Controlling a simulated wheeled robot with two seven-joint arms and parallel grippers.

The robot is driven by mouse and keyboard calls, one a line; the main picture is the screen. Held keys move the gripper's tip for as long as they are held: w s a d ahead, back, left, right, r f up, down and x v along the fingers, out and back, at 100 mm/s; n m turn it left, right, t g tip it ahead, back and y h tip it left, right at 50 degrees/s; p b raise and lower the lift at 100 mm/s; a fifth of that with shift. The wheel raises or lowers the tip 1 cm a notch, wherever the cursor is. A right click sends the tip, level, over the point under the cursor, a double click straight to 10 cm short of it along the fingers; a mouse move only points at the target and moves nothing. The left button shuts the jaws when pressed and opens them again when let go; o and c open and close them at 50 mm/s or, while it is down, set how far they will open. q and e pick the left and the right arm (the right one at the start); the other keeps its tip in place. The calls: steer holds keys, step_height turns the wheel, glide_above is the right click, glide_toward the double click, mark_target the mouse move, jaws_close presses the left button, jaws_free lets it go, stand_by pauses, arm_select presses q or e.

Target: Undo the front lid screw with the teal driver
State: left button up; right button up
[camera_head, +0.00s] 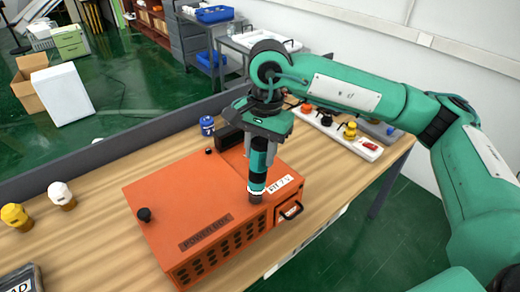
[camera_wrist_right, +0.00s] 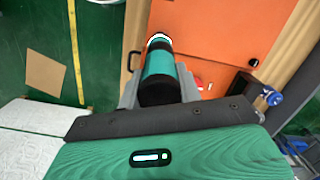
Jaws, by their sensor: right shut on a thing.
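The orange power box (camera_head: 190,205) sits on the wooden table, and its orange lid also shows in the wrist view (camera_wrist_right: 230,30). My right gripper (camera_head: 265,128) is shut on the teal driver (camera_head: 258,163), which points down, close to upright, over the lid's right front corner. The driver's lower end, with a pale ring, is at the lid there; whether it touches cannot be told. Any screw under it is hidden. The driver also shows in the wrist view (camera_wrist_right: 160,64). A black knob (camera_head: 144,214) stands at the lid's left, and another (camera_head: 209,151) at the back. My left gripper is not in view.
Yellow (camera_head: 15,215) and white (camera_head: 60,194) capped items stand on the table at left. A blue container (camera_head: 207,125) stands behind the box. A handle (camera_head: 291,210) sticks out of the box's side.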

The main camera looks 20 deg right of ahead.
steer(key=shift+s+f+b, duration=0.2)
steer(key=shift+f+b, duration=0.1)
steer(key=shift+b, duration=0.15)
stand_by(0.8)
steer(key=shift+r, duration=0.15)
stand_by(0.5)
steer(key=shift+w+d+r+p, duration=0.15)
steer(key=shift+r+p, duration=0.2)
steer(key=shift+r, duration=0.6)
steer(key=shift+r+p, duration=0.8)
steer(key=shift+r, duration=1.9)
